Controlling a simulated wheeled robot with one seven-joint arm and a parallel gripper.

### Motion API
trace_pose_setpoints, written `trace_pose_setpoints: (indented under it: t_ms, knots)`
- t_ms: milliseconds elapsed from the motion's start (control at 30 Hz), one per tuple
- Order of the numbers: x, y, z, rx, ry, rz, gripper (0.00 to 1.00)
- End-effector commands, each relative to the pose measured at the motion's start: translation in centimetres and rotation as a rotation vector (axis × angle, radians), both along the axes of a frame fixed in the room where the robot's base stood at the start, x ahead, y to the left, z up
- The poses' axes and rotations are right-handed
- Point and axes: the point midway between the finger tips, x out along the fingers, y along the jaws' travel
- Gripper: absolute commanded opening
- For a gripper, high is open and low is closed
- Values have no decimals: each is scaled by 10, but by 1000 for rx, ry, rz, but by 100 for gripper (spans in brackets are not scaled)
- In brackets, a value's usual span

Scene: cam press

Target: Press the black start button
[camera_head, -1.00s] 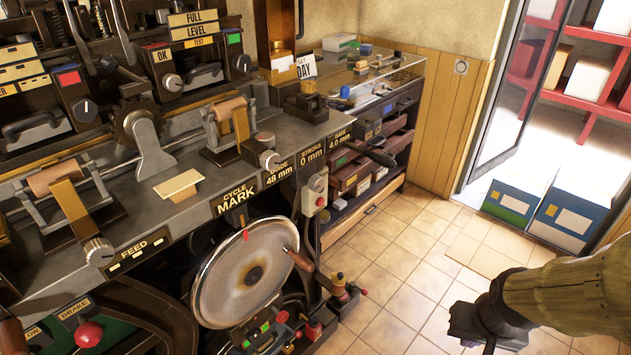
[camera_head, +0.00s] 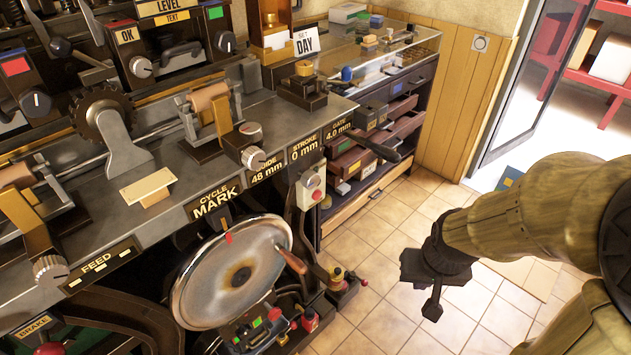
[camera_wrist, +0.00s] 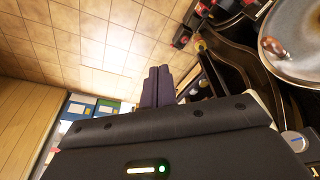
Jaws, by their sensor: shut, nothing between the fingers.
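A small grey control box (camera_head: 310,187) is fixed to the machine front, just below the STROKE label. It carries a red button (camera_head: 318,195) and a paler round spot above it. I cannot pick out a black start button for certain in either view. My gripper (camera_head: 432,305) is over the tiled floor, to the right of the machine and well apart from the box. Its fingers are together and empty, pointing down in the head view. The wrist view shows the shut fingers (camera_wrist: 158,86) against the floor.
A large round metal disc (camera_head: 238,275) stands left of the box, with red-knobbed parts (camera_head: 310,321) below it. A dark handle (camera_head: 372,147) juts out above right. Open drawers (camera_head: 345,163) line the bench. Tiled floor (camera_head: 385,255) lies clear between machine and gripper.

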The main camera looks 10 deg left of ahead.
Motion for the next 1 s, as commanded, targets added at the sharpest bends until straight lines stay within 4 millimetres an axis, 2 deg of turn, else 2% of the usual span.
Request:
trace_pose_setpoints:
  t_ms: [167,267,367,700,800,1000]
  knots:
    - [3,1,-2,-1,-11,10,0]
    - [16,6,-8,-4,-50,45,0]
    - [39,15,-19,-13,-131,114,0]
    - [144,62,-51,-120,-559,410,0]
    - [169,77,-56,-174,-691,480,0]
    - [205,104,-63,-307,-944,585,0]
